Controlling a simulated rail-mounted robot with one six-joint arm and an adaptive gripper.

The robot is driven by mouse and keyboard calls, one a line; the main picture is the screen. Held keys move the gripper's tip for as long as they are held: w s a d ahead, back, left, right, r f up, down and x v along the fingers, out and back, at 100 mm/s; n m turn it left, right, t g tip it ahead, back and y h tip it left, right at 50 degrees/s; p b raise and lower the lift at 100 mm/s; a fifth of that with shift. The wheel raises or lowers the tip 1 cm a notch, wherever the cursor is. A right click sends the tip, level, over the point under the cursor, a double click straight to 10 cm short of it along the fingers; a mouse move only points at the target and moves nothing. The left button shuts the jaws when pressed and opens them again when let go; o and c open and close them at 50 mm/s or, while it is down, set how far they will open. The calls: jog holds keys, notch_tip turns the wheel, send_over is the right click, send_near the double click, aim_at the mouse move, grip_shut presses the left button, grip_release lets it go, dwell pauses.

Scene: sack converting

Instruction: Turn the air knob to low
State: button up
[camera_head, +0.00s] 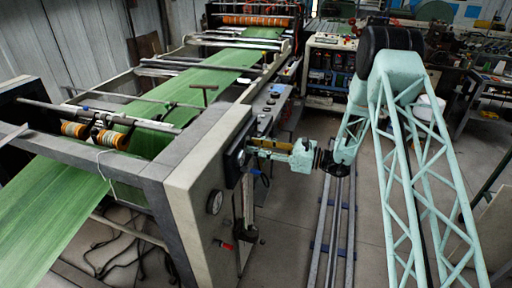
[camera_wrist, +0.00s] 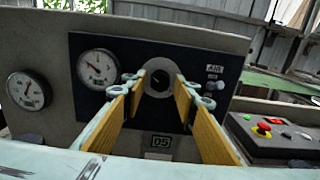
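A round dark knob (camera_wrist: 157,83) with a lighter ring sits on the black panel (camera_wrist: 160,124) of the machine's end post. It shows between my fingers in the wrist view, and its pointer setting cannot be read. My gripper (camera_wrist: 160,84) has yellow finger pads, spread apart with the knob between their tips; whether they touch it cannot be told. In the head view my gripper (camera_head: 250,149) reaches left to the post's panel, and the knob is hidden there.
A pressure gauge (camera_wrist: 97,69) is left of the knob, and a second gauge (camera_wrist: 28,90) is farther left. A control box (camera_wrist: 275,137) with a red button stands at right. In the head view green web material (camera_head: 60,205) runs through the machine; the floor (camera_head: 290,225) below my arm is partly clear.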

jog(key=c, duration=0.6)
jog(key=shift+n+b, duration=0.5)
jog(key=shift+b, duration=0.1)
jog(key=shift+c, duration=0.2)
jog(key=shift+w+n+b, duration=0.1)
jog(key=shift+n+b, duration=5.9)
jog(key=shift+n, duration=1.4)
jog(key=o, duration=0.9)
jog(key=shift+r, duration=0.1)
jog(key=shift+c, duration=0.2)
